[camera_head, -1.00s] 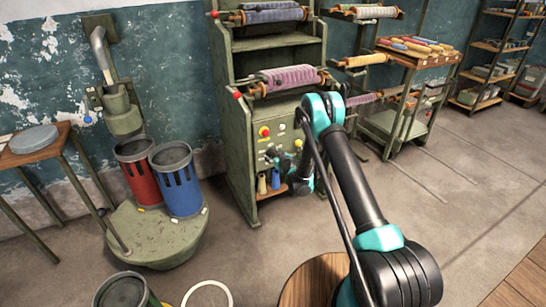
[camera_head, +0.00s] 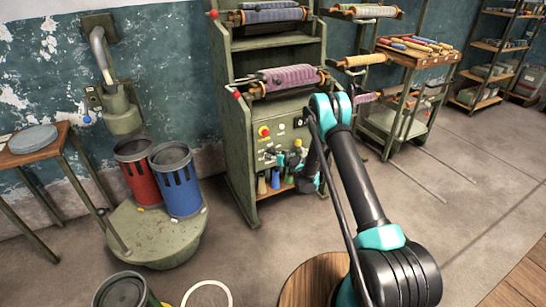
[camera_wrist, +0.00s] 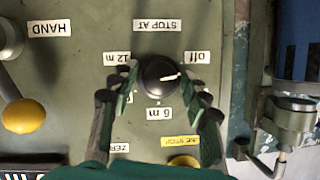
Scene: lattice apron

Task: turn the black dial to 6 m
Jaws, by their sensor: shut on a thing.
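The black dial (camera_wrist: 158,77) is on the green panel (camera_wrist: 225,20) in the wrist view, which shows the labels upside down. Its white pointer line points right, near the "off" label (camera_wrist: 197,57). The "12 m" label (camera_wrist: 117,58) is upper left, the "6 m" label (camera_wrist: 159,113) is below the dial, and "STOP AT" (camera_wrist: 158,26) is above. My gripper (camera_wrist: 164,80) has one finger on each side of the dial and is shut on it; the right finger's contact is hard to see. In the head view, my gripper is at the cabinet front (camera_head: 257,145), and I cannot make out the dial.
A lever with a yellow knob (camera_wrist: 18,115) stands out left of the dial. A yellow button (camera_wrist: 183,160) is below it, partly covered by my gripper. Rollers (camera_head: 285,78) stick out above the panel. Red (camera_head: 138,173) and blue (camera_head: 178,185) cans stand left of the cabinet.

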